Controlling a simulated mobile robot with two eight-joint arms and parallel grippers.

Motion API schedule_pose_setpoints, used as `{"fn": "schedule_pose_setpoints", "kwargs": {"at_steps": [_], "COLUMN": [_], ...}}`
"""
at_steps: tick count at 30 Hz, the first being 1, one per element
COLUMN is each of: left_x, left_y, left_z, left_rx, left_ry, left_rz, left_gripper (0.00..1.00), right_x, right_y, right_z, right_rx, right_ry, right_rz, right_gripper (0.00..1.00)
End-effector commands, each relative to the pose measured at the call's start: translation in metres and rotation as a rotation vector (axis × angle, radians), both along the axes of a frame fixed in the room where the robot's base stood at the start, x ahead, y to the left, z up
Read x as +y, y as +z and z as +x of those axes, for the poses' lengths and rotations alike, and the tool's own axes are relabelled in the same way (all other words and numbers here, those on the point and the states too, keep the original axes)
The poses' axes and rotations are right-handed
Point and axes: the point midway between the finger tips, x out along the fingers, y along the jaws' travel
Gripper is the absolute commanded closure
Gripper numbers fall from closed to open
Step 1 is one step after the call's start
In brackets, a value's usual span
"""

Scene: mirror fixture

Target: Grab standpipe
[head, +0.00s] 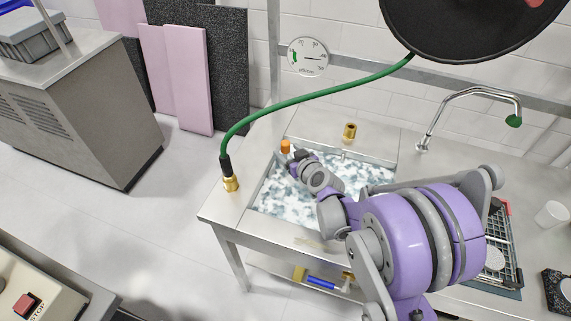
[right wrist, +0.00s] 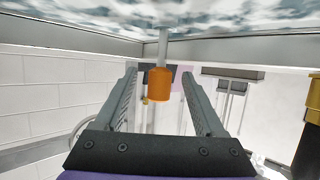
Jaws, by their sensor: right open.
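The standpipe shows as a thin grey pipe with an orange top (head: 285,147) near the back left corner of the sink. In the right wrist view, which looks upside down, its orange end (right wrist: 159,86) hangs below the pipe. My right gripper (head: 295,156) is over the sink, close to the orange top. It is open, and its two fingers (right wrist: 159,74) appear on either side of the orange end with gaps at both sides. I cannot tell how deep the orange end is between them. My left gripper is not in view.
The sink (head: 255,193) holds foamy water. A green hose (head: 300,97) ends in a brass fitting (head: 230,183) on the left counter. A brass fitting (head: 349,131) stands on the back rim. A faucet (head: 424,143) and a dish rack (head: 508,250) are at right.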

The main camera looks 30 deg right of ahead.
Motion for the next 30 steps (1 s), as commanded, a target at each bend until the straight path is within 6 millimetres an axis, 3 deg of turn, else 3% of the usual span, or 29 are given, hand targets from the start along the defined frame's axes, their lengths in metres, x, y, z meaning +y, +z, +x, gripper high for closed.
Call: {"fn": "schedule_pose_setpoints", "kwargs": {"at_steps": [4, 12, 24, 30], "left_x": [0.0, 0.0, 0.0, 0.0], "left_y": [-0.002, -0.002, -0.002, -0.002], "left_z": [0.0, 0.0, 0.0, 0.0], "left_rx": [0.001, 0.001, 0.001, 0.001], "left_ry": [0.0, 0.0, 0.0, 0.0], "left_rz": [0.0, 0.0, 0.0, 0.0], "left_gripper": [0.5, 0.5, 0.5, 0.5], "right_x": [0.0, -0.001, -0.001, -0.001], "right_y": [-0.007, -0.008, -0.008, -0.008], "right_z": [0.016, 0.019, 0.019, 0.019], "right_rx": [0.001, 0.001, 0.001, 0.001], "right_ry": [0.001, 0.001, 0.001, 0.001], "right_rz": [0.002, 0.001, 0.001, 0.001], "right_gripper": [0.29, 0.29, 0.99, 1.0]}}
